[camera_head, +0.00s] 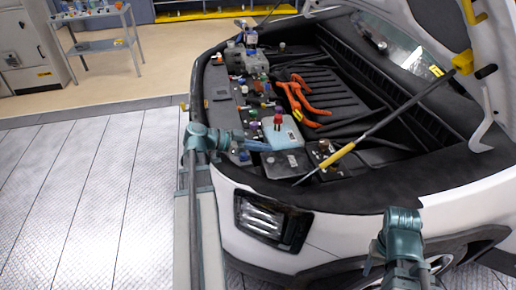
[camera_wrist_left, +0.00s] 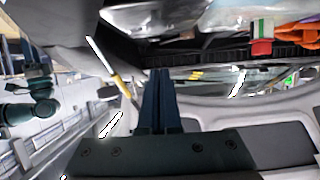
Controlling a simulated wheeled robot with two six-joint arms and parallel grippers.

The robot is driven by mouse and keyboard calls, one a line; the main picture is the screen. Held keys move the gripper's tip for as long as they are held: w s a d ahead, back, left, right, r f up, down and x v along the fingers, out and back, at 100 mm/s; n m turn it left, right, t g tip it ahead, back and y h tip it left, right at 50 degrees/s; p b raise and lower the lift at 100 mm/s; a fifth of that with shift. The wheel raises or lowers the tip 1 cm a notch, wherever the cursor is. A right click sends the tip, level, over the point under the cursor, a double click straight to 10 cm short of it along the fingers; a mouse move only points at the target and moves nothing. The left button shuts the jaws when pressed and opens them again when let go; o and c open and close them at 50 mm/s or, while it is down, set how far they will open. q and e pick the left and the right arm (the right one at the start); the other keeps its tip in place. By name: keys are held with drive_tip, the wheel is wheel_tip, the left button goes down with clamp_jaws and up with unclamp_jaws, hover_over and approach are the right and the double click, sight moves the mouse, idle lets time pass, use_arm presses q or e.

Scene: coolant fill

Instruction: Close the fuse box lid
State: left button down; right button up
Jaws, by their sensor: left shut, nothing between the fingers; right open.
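My left gripper (camera_head: 266,147) reaches in from the left over the front of the engine bay. Its fingers (camera_wrist_left: 160,85) are shut together and empty in the left wrist view. It is beside a pale blue box top (camera_head: 284,136) with a red cap on it. A black box (camera_head: 324,152) is to its right. I cannot tell for certain which part is the fuse box lid; the gripper and small parts crowd this area. My right gripper (camera_head: 374,256) is low in front of the car, apart from the bay; it is open, its fingers hardly visible.
A prop rod with a yellow grip (camera_head: 336,157) slants across the bay to the raised hood (camera_head: 478,60). Orange cables (camera_head: 298,98) lie in the middle of the bay. Colored caps line the left side. A trolley (camera_head: 97,45) stands far off; the floor left is clear.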

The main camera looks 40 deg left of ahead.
use_arm(q)
drive_tip(key=s+a+f+b, duration=0.1)
drive_tip(key=s+a, duration=0.1)
drive_tip(key=s+a+f+b, duration=0.1)
drive_tip(key=s+a+b, duration=0.1)
drive_tip(key=s+a+f+b, duration=0.1)
drive_tip(key=s+f, duration=0.1)
drive_tip(key=shift+s+a, duration=0.15)
drive_tip(key=shift+a, duration=0.25)
drive_tip(key=shift+s+a, duration=0.15)
drive_tip(key=shift+s, duration=0.1)
